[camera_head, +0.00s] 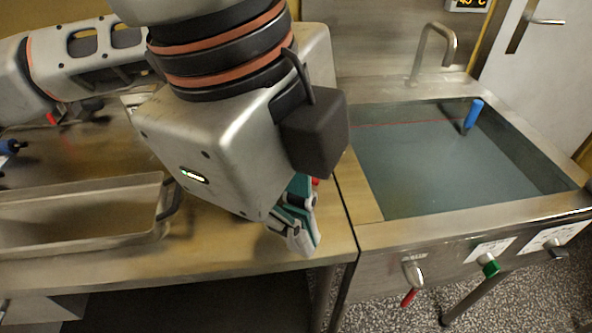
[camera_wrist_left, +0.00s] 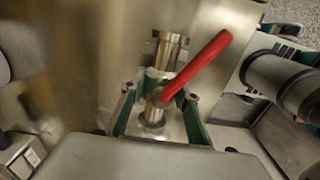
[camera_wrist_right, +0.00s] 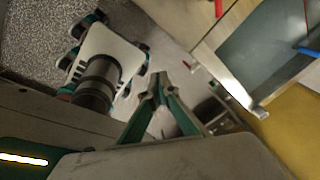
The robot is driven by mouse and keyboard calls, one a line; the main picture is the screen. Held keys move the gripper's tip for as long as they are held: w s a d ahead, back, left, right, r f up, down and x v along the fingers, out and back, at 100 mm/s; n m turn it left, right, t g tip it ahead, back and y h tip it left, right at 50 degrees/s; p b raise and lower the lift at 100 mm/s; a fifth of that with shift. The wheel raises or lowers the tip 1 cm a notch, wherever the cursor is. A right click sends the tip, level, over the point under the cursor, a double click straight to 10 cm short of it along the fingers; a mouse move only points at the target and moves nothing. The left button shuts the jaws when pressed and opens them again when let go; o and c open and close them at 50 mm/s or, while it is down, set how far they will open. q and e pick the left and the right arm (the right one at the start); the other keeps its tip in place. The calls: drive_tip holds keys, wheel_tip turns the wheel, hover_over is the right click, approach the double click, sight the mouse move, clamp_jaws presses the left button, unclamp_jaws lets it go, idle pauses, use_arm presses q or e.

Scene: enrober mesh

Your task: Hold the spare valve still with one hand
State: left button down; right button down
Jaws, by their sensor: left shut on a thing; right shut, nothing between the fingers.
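The spare valve (camera_wrist_left: 156,112) shows in the left wrist view as a shiny metal body with a long red lever (camera_wrist_left: 200,62) slanting up to the right. My left gripper (camera_wrist_left: 159,95) is shut on it, with one green finger on each side of the metal body.
A metal tray (camera_head: 80,240) lies on the bench (camera_head: 250,258) at left. At right is a water-filled sink (camera_head: 545,203) with a tap (camera_head: 434,45) and a blue-handled thing (camera_head: 473,114). A red-handled drain valve (camera_head: 411,284) and green knob (camera_head: 489,264) stick out of the sink's front.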

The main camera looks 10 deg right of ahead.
drive_tip(key=w+a+r+n+t, duration=0.2)
drive_tip(key=w+r+t, duration=0.1)
drive_tip(key=w+t, duration=0.3)
drive_tip(key=d+x, duration=0.1)
drive_tip(key=x, duration=1.2)
drive_tip(key=shift+w+r+h, duration=0.25)
drive_tip(key=shift+w+h, duration=0.15)
drive_tip(key=shift+w, duration=0.05)
drive_tip(key=shift+d, duration=0.1)
drive_tip(key=shift+w+d+n+y, duration=0.2)
drive_tip(key=shift+n+y, duration=0.1)
drive_tip(key=shift+n, duration=0.1)
